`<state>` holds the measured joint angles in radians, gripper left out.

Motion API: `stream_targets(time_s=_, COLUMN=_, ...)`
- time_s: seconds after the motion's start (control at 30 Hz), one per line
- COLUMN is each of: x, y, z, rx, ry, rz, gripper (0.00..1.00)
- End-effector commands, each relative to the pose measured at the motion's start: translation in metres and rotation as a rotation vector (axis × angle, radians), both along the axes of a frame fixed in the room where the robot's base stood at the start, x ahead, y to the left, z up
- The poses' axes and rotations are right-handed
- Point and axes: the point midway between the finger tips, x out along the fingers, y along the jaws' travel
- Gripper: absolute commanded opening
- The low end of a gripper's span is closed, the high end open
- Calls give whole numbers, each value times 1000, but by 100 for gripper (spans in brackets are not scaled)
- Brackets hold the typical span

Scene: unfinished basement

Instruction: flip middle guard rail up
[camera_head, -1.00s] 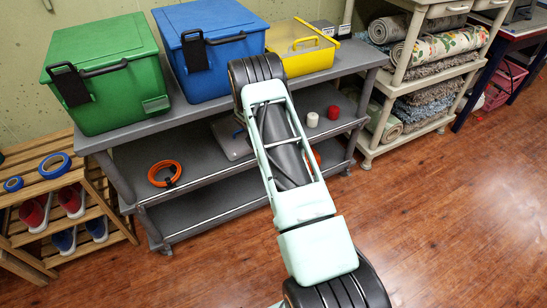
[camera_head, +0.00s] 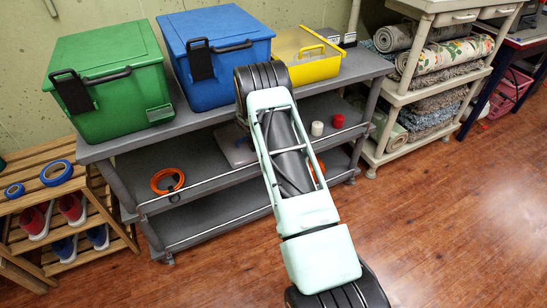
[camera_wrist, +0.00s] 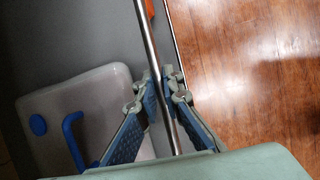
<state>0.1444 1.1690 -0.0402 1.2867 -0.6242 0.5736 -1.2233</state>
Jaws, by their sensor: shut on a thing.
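The middle guard rail (camera_head: 205,186) is a thin metal bar along the front of the middle shelf of a grey shelf unit (camera_head: 112,172). In the wrist view the rail (camera_wrist: 152,62) runs from top to bottom between my fingers. My gripper (camera_wrist: 161,88) is shut on it, with blue finger pads on both sides. In the head view my own arm hides the gripper and part of the rail. Whether the rail stands fully up or partly tilted is hard to tell.
A green bin (camera_head: 108,85), a blue bin (camera_head: 215,60) and a yellow box (camera_head: 308,60) stand on top. An orange coil (camera_head: 167,181) lies left. The wooden floor (camera_head: 440,220) is open at right.

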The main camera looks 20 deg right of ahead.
Motion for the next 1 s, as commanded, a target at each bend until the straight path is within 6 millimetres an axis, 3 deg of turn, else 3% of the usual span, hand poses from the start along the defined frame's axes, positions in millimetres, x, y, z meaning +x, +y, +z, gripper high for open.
stream_targets(time_s=0.13, x=5, y=3, z=1, rx=4, ry=-11, rz=6, gripper=0)
stream_targets(time_s=0.2, x=5, y=3, z=1, rx=4, ry=-12, rz=6, gripper=14)
stream_targets(time_s=0.33, x=4, y=2, z=1, rx=3, ry=-9, rz=5, gripper=26)
stream_targets(time_s=0.6, x=2, y=1, z=2, rx=1, ry=-6, rz=3, gripper=26)
stream_targets(time_s=0.77, x=2, y=6, z=13, rx=2, ry=-8, rz=4, gripper=26)
stream_targets(time_s=0.87, x=1, y=13, z=28, rx=2, ry=-11, rz=5, gripper=26)
stream_targets(time_s=1.0, x=-12, y=45, z=29, rx=2, ry=-4, rz=12, gripper=26)
